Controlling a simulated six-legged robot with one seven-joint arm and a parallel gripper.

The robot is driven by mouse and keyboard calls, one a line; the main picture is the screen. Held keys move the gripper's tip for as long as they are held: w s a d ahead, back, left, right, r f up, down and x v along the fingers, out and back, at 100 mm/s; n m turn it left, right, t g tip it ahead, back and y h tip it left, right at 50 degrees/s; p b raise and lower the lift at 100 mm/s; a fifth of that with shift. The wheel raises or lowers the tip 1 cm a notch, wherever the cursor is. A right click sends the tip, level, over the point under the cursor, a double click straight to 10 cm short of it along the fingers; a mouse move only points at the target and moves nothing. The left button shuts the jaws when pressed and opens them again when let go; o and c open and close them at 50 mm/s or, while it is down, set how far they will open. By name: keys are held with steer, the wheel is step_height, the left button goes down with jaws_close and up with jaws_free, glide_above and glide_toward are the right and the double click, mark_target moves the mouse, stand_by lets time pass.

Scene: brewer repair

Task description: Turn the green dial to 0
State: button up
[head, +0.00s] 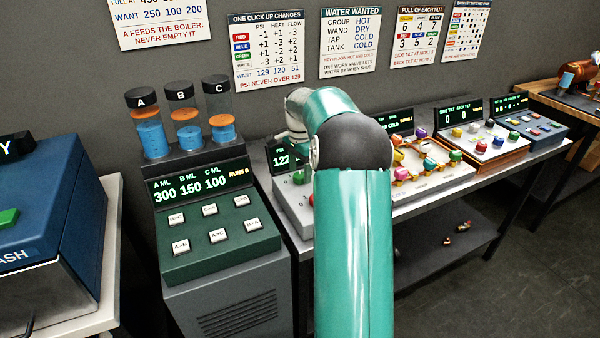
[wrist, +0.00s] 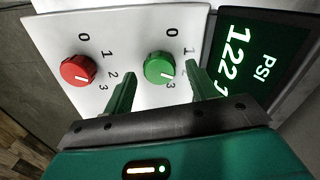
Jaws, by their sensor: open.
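The green dial (wrist: 160,68) sits on a white panel (wrist: 135,30) in the wrist view. Numbers 0 to 3 run around its right side, with 0 at the top. Its white mark points down and slightly right, toward the 3. My gripper (wrist: 161,82) is open, with one green finger on each side of the dial's lower part. I cannot tell whether either finger touches it. In the head view the green dial (head: 298,177) shows partly beside my arm, which hides my gripper.
A red dial (wrist: 79,71) with its own 0 to 3 scale is left of the green one, close to the left finger. A PSI display (wrist: 250,60) beginning 122 is to the right. A green console (head: 215,225) stands left of my arm in the head view.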

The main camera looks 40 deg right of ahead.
steer(key=shift+f, duration=0.65)
steer(key=c, duration=1)
